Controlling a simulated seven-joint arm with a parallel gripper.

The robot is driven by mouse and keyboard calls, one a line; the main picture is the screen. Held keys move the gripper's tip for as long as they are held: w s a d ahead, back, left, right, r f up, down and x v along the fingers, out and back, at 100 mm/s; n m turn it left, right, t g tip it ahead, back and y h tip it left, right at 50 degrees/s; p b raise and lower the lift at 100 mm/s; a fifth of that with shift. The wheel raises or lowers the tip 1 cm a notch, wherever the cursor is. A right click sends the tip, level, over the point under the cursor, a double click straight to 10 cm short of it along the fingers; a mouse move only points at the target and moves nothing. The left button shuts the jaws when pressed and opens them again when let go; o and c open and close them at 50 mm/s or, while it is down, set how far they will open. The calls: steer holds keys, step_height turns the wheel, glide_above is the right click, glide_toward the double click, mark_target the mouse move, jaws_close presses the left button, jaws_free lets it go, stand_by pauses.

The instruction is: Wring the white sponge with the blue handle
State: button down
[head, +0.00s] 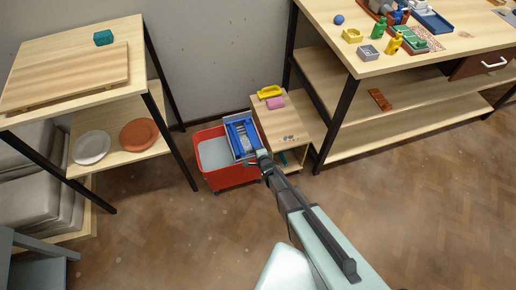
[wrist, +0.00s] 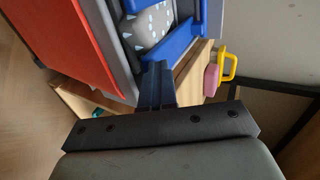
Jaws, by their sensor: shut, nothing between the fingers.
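A red bucket (head: 228,178) on the floor holds pale grey water at its left, and a blue and grey wringer (head: 240,132) sits on its right side. My gripper (head: 262,156) is at the wringer's near right edge, with its fingers together and empty. In the wrist view the closed fingers (wrist: 158,85) point at the blue frame of the wringer (wrist: 180,42); I cannot tell if they touch it. A light grey, white-speckled rounded surface (wrist: 147,27) shows inside that frame. I cannot tell whether it is part of the wringer or the sponge. No clearly white sponge with a blue handle shows.
A low wooden cabinet (head: 292,128) stands right beside the bucket, with a pink block (head: 275,103) and a yellow handled thing (head: 270,92) on top. A wooden rack (head: 119,84) with plates stands left, a workbench (head: 459,52) right. The floor in front is clear.

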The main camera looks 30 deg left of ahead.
steer(key=shift+s+d+f, duration=0.1)
steer(key=shift+s+f, duration=0.05)
steer(key=shift+f, duration=0.45)
stand_by(0.3)
